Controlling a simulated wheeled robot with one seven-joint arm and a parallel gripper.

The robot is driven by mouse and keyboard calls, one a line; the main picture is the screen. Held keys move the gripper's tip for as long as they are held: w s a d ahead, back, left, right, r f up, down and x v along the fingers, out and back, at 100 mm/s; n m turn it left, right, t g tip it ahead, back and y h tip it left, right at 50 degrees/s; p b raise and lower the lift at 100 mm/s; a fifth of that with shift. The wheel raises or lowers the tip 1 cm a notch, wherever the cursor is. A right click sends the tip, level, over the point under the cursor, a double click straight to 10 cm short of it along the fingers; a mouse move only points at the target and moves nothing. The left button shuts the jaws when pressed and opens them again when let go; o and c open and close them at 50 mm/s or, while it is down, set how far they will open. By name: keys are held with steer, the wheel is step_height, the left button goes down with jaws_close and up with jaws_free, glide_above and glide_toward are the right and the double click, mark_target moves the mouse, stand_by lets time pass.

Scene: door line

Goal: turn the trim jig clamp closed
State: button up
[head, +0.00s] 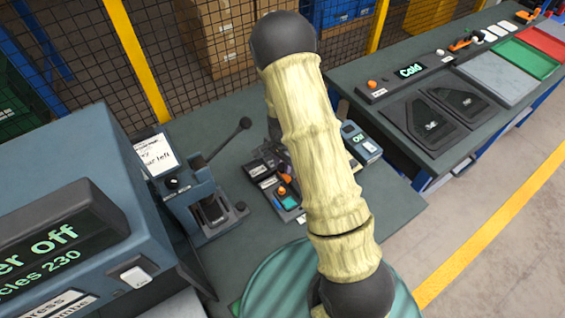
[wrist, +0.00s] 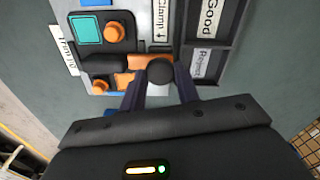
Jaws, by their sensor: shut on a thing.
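The trim jig (head: 284,196) sits on the dark work table, partly hidden behind my arm in the head view. In the wrist view the jig shows a teal piece (wrist: 87,30), an orange knob (wrist: 114,33) and a "Clamp" label with an arrow (wrist: 160,22). The clamp handle ends in a round black knob (wrist: 160,70), with an orange part (wrist: 130,78) beside it. My gripper (wrist: 160,84) is shut on the handle at this knob, one finger on each side. My arm hides the gripper in the head view.
A "Good" and "Reject" tray (wrist: 208,60) lies right beside the jig in the wrist view. In the head view a lever press (head: 205,195) stands left of the jig, a small display unit (head: 362,142) right of it, and a second bench (head: 400,150) beyond. A mesh fence runs behind.

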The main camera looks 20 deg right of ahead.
mark_target(282, 166)
steer(key=shift+w+r, duration=0.1)
steer(key=o, duration=1)
steer(key=shift+c, duration=0.2)
steer(key=shift+r+b, duration=0.75)
steer(key=shift+r, duration=2.95)
